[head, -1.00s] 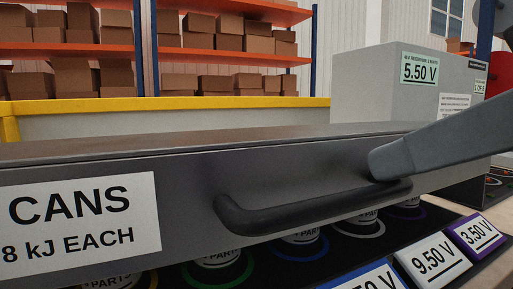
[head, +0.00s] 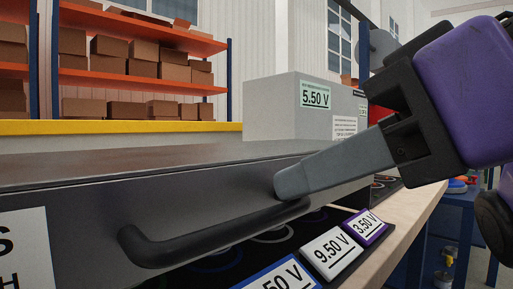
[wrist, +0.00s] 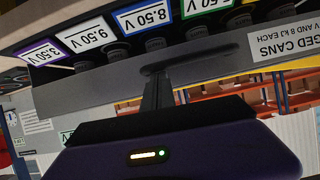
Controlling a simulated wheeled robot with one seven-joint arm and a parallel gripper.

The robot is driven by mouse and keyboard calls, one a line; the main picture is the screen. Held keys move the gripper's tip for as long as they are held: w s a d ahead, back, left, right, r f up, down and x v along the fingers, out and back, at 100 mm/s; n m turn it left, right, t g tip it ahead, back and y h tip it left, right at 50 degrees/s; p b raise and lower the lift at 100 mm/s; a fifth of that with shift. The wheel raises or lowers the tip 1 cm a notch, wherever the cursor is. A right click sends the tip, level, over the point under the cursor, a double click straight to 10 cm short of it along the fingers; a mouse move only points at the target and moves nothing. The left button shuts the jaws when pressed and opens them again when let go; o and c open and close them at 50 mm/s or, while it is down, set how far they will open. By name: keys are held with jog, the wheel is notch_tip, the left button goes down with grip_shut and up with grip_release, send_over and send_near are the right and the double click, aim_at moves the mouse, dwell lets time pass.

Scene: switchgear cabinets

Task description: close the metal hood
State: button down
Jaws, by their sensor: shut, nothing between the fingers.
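The metal hood (head: 90,205) is a dark grey box-like cover with a black bar handle (head: 200,243) on its front face. It hangs low over a black panel with coloured rings, with a gap under its front edge. My gripper (head: 290,183) is shut and empty. Its grey fingertips are at the hood's front face, by the right end of the handle; I cannot tell if they touch. In the wrist view, which is upside down, the hood (wrist: 215,75) and handle (wrist: 195,66) show beyond my fingers (wrist: 158,80).
Voltage labels (head: 333,252) stand along the panel's front edge on a light wooden bench (head: 405,222). A grey 5.50 V box (head: 285,108) stands behind the hood. A yellow rail (head: 120,127) and orange shelves with cartons (head: 140,52) are further back.

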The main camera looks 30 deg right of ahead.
jog(key=shift+s+d+f+g, duration=0.1)
jog(key=shift+s+f+g, duration=0.1)
jog(key=shift+f, duration=0.45)
jog(key=shift+s+d+f+g, duration=0.1)
jog(key=shift+s+f+g, duration=0.1)
jog(key=shift+f, duration=0.4)
notch_tip(320, 180, up, 22)
jog(key=p, duration=0.8)
jog(key=shift+w+a+r+t+p, duration=0.2)
jog(key=shift+w+r+t+p, duration=0.1)
jog(key=shift+w+t, duration=0.15)
